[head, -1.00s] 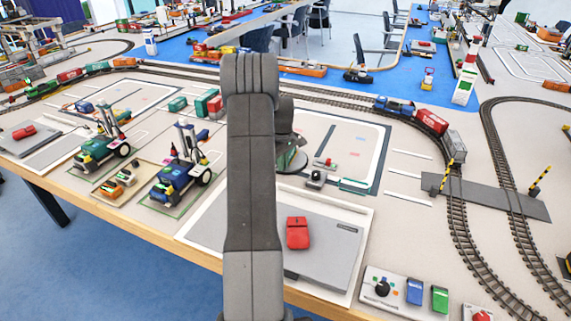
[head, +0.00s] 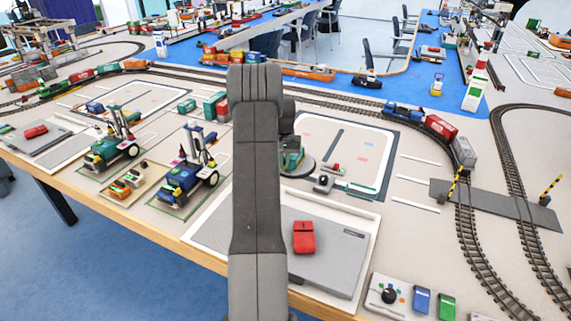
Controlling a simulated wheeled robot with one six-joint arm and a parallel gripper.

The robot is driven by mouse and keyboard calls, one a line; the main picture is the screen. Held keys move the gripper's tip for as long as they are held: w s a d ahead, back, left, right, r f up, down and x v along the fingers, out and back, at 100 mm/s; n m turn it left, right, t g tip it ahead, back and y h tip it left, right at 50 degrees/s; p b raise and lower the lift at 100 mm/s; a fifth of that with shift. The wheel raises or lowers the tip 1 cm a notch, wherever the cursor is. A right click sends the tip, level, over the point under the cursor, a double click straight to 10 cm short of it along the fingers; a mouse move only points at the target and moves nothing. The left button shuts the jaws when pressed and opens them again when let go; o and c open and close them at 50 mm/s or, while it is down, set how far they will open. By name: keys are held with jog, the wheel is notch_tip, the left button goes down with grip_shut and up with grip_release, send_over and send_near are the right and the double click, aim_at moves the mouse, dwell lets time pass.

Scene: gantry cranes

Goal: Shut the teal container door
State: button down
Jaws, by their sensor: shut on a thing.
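A small teal container (head: 187,106) stands on the table left of my arm. A taller teal and red container block (head: 215,105) stands just right of it, partly against my arm. A dark green item (head: 292,160) sits on a round grey disc right of my arm, partly hidden by it; I cannot tell what it is. No container door can be made out at this size. My forearm fills the middle of the head view and hides my gripper, so its fingers and anything between them do not show.
Two wheeled crane models, a green one (head: 110,150) and a blue one (head: 187,178), stand left of my arm. A red box (head: 303,237) lies on a grey plate (head: 335,262) at the front. A knob panel (head: 388,296) is front right. Rail tracks (head: 470,235) curve at right.

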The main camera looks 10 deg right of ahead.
jog(key=shift+w+m, duration=0.4)
jog(key=shift+m, duration=0.7)
jog(key=c, duration=1.8)
grip_release()
jog(key=shift+c, duration=0.2)
jog(key=shift+r, duration=0.1)
notch_tip(320, 180, up, 14)
jog(key=shift+f, duration=0.25)
